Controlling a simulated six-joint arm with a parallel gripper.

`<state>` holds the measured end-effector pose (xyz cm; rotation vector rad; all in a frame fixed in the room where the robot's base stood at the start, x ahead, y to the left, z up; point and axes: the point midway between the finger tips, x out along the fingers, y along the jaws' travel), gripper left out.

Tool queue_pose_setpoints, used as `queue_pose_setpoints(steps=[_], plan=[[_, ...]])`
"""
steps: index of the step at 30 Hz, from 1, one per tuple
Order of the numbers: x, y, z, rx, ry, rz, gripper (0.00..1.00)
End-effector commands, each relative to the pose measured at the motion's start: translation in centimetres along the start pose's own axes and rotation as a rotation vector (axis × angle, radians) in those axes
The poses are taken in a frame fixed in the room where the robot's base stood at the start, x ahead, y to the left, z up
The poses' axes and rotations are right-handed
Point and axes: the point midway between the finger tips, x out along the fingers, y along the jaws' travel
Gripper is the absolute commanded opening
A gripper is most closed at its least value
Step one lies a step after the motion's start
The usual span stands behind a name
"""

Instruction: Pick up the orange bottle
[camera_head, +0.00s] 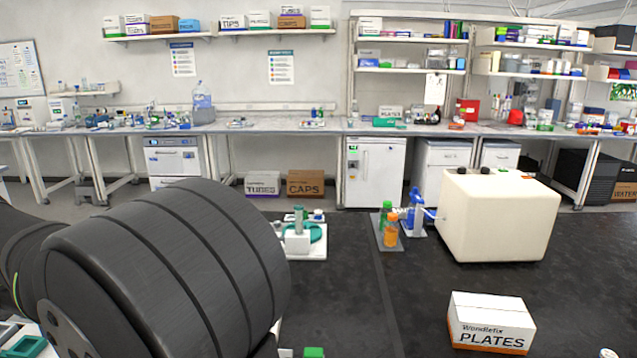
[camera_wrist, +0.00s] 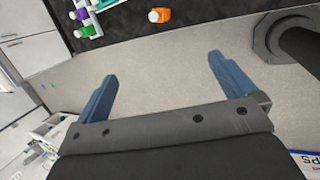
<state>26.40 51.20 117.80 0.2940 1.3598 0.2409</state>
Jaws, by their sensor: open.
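The orange bottle (camera_head: 391,231) stands upright on a small grey mat on the dark bench in the head view, right of the middle. A green bottle (camera_head: 385,212) stands just behind it, to its left. In the wrist view the orange bottle (camera_wrist: 159,15) shows at the top edge, beyond the fingertips and apart from them. My gripper (camera_wrist: 160,70) is open, with two blue fingers spread and nothing between them. My gripper's fingers are hidden in the head view, where my dark arm fills the lower left.
A blue rack-like stand (camera_head: 415,213) is right beside the orange bottle. A large cream box-shaped device (camera_head: 498,215) stands further right. A white PLATES box (camera_head: 491,322) lies in front. A white-and-green device (camera_head: 299,240) stands to the left. The dark bench between is clear.

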Motion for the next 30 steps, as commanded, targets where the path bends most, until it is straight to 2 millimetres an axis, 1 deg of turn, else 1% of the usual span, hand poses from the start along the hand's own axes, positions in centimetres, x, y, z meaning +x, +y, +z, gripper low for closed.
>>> queue_pose_setpoints(steps=[1,2,6,7,8,16,20,23,30], plan=[[0.0,0.0,0.0,0.0,0.0,0.0,1.0],[0.0,0.0,0.0,0.0,0.0,0.0,0.96],[0.0,0.0,0.0,0.0,0.0,0.0,0.69],[0.0,0.0,0.0,0.0,0.0,0.0,0.63],[0.0,0.0,0.0,0.0,0.0,0.0,0.6],[0.1,0.0,0.0,0.007,0.001,0.0,0.6],[1.0,0.0,0.1,0.096,0.006,-0.002,0.6],[2.5,0.1,0.2,0.257,0.017,-0.003,0.6],[7.2,0.1,0.6,0.784,0.047,-0.01,0.6]])
